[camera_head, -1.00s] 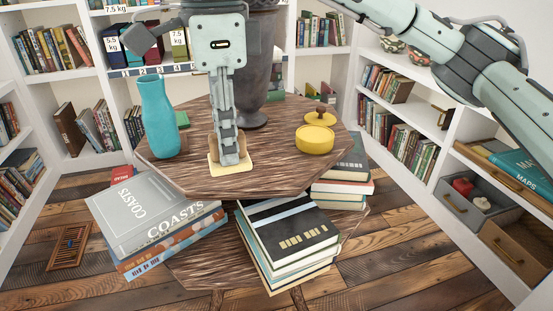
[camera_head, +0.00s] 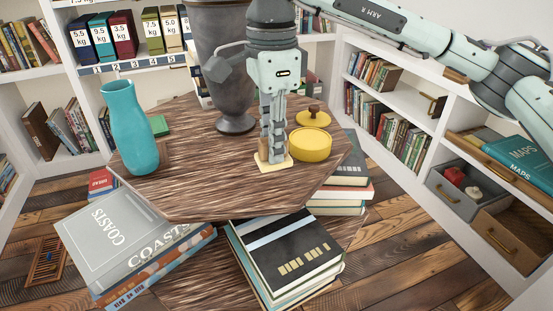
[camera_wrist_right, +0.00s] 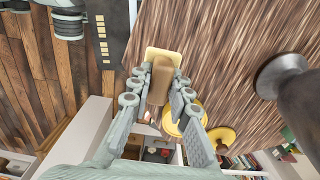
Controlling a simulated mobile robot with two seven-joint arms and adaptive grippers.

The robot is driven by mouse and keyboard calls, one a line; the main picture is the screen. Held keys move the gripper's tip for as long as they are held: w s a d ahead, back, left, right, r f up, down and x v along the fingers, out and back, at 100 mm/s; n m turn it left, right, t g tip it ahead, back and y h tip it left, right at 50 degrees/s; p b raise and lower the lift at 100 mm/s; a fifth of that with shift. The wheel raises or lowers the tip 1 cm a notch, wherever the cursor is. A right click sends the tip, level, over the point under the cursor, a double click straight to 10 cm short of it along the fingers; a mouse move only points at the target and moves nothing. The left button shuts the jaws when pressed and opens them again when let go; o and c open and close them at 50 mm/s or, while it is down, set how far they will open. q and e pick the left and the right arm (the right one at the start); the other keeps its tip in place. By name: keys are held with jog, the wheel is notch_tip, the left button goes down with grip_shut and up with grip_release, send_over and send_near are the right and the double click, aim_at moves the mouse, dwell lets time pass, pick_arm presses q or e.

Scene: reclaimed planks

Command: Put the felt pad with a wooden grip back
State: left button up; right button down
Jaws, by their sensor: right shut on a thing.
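The felt pad (camera_head: 287,164) is a flat cream square with a brown wooden grip. It is at the front right of the wooden tabletop, close to the yellow tin; I cannot tell whether it touches the wood. My right gripper (camera_head: 272,156) points down and is shut on the wooden grip, hiding most of it in the head view. In the right wrist view the cream pad (camera_wrist_right: 163,53) shows beyond the fingertips, and the wooden grip (camera_wrist_right: 160,82) is between the fingers of my right gripper (camera_wrist_right: 164,78). My left gripper is not in view.
A round yellow tin (camera_head: 310,148) and a knobbed yellow lid (camera_head: 313,118) are just right of the gripper. A dark urn (camera_head: 222,70) stands behind, a teal vase (camera_head: 130,130) at left. Books (camera_head: 285,248) stick out below the tabletop. An open drawer (camera_head: 440,190) is at right.

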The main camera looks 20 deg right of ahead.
jog(key=shift+w+d+f, duration=0.15)
jog(key=shift+d+f, duration=0.25)
jog(key=shift+f, duration=1.95)
jog(key=shift+f, duration=0.1)
jog(key=c, duration=1.4)
grip_release()
notch_tip(320, 180, up, 12)
jog(key=shift+r, duration=0.2)
